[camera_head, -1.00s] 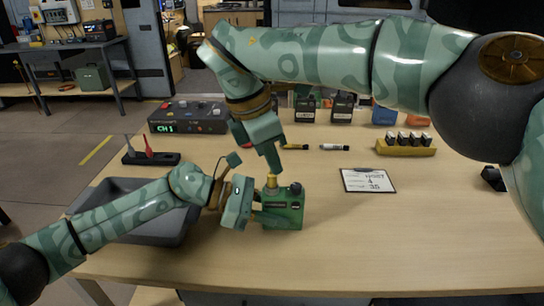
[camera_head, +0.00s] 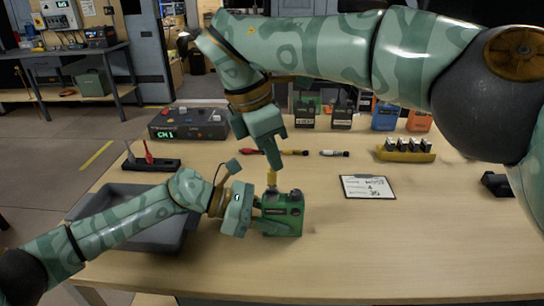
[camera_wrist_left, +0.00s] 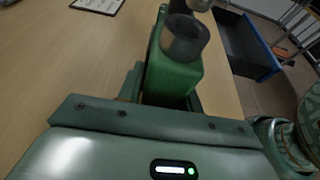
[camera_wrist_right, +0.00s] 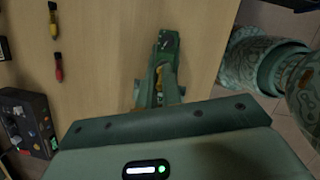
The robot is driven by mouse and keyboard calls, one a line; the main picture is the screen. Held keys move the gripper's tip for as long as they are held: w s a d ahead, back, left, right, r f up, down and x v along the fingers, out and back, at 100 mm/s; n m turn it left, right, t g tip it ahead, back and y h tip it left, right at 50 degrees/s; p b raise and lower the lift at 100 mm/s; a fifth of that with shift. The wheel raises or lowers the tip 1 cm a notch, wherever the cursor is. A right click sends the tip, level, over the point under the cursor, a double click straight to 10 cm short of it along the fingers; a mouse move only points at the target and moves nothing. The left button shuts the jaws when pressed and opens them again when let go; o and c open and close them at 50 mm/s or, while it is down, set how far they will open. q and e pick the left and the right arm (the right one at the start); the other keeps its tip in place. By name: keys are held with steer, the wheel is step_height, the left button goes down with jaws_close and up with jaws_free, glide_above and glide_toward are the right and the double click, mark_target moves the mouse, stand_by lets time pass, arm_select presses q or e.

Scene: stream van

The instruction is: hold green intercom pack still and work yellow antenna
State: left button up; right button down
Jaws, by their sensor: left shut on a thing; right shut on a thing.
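The green intercom pack (camera_head: 285,214) stands upright on the table, with a dark knob on top. My left gripper (camera_head: 262,216) is shut on its left side. In the left wrist view the pack (camera_wrist_left: 172,82) sits between the fingers, its dark knob (camera_wrist_left: 185,38) towards me. The yellow antenna (camera_head: 271,179) rises upright at the pack's top left. My right gripper (camera_head: 271,170) points down from above and is shut on the antenna. In the right wrist view the antenna (camera_wrist_right: 158,76) shows between the fingers, with the pack (camera_wrist_right: 168,42) beyond. I cannot tell how its lower end meets the pack.
The table's front right is clear.

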steer(key=shift+r, duration=0.15)
steer(key=shift+r, duration=1.45)
arm_select(q)
steer(key=o, duration=1.1)
